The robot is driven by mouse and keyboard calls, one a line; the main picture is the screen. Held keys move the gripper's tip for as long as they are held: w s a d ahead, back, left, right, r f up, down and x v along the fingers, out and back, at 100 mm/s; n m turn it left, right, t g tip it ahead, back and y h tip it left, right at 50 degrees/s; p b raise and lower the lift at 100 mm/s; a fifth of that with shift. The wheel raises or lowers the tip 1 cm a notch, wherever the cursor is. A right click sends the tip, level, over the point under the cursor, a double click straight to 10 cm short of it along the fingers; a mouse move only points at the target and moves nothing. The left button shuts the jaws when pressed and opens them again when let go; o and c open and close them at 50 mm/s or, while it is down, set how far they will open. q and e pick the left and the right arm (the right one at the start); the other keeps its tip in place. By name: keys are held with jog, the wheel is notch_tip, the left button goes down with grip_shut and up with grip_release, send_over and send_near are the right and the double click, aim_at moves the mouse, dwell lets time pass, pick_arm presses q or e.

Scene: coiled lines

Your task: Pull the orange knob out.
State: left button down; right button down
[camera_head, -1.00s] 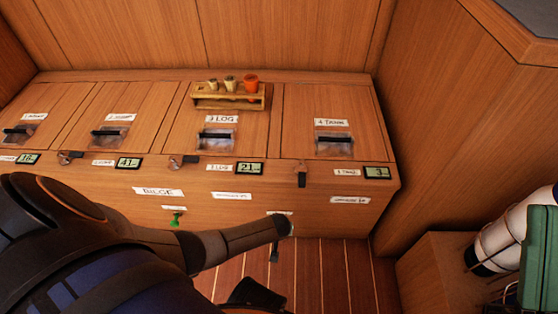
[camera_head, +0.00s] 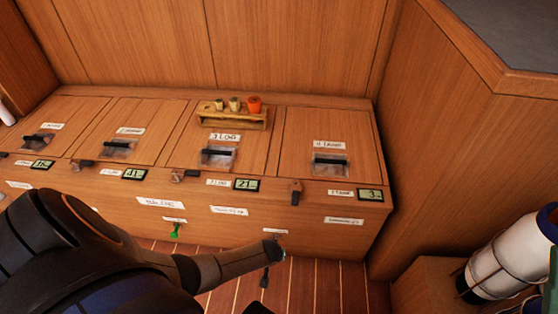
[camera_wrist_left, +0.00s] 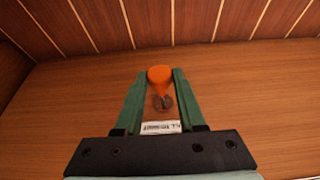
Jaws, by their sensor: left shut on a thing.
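The orange knob (camera_wrist_left: 159,75) is in the middle of the left wrist view, on a short stem with a dark ring at its base, against a wood panel. The green fingers of my left gripper (camera_wrist_left: 164,72) are on either side of it, shut on it. A small white label (camera_wrist_left: 160,127) is on the panel beside it. In the head view my left arm ends in my left gripper (camera_head: 275,250) at the lower front of the cabinet; the orange knob is hidden there. My right gripper is not in view.
A green knob (camera_head: 175,231) is on the cabinet front to the left. The cabinet top (camera_head: 330,130) has several lidded hatches and a wooden rack (camera_head: 232,120) with small pegs, one orange. A side bench holds a white cylinder (camera_head: 508,255) at right.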

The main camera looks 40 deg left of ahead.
pick_arm(q)
jog(key=shift+s+d+p, duration=0.25)
jog(key=shift+s+d, duration=0.1)
jog(key=shift+s, duration=0.2)
jog(key=shift+s+d+p, duration=0.2)
jog(key=shift+s+d, duration=0.15)
jog(key=shift+s, duration=0.2)
jog(key=c, duration=0.5)
grip_release()
